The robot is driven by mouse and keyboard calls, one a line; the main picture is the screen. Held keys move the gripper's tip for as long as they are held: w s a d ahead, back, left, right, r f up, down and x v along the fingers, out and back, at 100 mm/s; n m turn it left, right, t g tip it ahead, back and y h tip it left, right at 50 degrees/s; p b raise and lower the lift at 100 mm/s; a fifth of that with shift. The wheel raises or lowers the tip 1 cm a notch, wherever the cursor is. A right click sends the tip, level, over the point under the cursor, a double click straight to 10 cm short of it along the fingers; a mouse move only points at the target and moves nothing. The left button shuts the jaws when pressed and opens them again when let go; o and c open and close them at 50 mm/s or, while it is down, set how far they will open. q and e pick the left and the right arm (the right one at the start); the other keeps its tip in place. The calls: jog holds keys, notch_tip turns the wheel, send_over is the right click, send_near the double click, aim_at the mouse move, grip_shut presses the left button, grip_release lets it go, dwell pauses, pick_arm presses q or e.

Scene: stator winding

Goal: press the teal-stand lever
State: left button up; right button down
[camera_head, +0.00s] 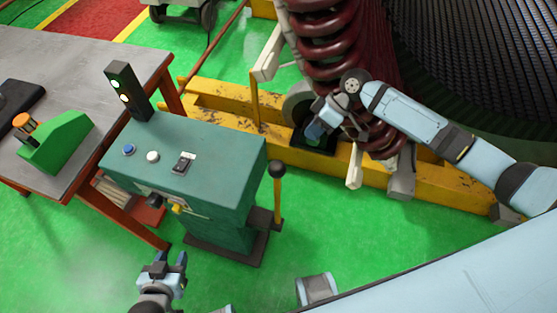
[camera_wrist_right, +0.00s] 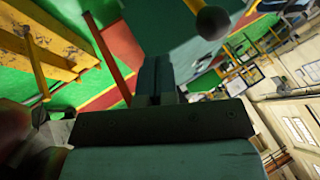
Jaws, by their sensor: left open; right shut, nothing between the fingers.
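The teal stand (camera_head: 215,185) is a teal cabinet with buttons on its top. Its lever, a yellow rod with a black ball knob (camera_head: 277,168), stands upright at the stand's right side. In the right wrist view the ball knob (camera_wrist_right: 213,22) shows at the top, right of the fingers and apart from them. My right gripper (camera_head: 314,132) is shut and empty, beyond and to the right of the knob, in front of the yellow frame. Its shut fingers also show in the right wrist view (camera_wrist_right: 154,72). My left gripper (camera_head: 170,265) is open and empty in front of the stand.
A grey table (camera_head: 85,65) with a green block device (camera_head: 55,143) stands at left. A signal light (camera_head: 124,90) rises at the stand's back corner. A yellow frame (camera_head: 225,105) and dark red coils (camera_head: 325,45) lie behind my right gripper. Green floor is clear in front.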

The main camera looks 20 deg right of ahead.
aim_at(285, 166)
jog(key=shift+r, duration=0.1)
jog(key=s+a+f, duration=0.1)
jog(key=a+f, duration=0.1)
jog(key=a, duration=0.1)
jog(key=s+a+f+p, duration=0.1)
jog(key=a+f, duration=0.2)
jog(key=s+a+f+p, duration=0.1)
jog(key=a+f, duration=0.1)
jog(key=f, duration=0.1)
jog(key=shift+s+a, duration=0.25)
jog(key=shift+a, duration=0.15)
dwell(0.4)
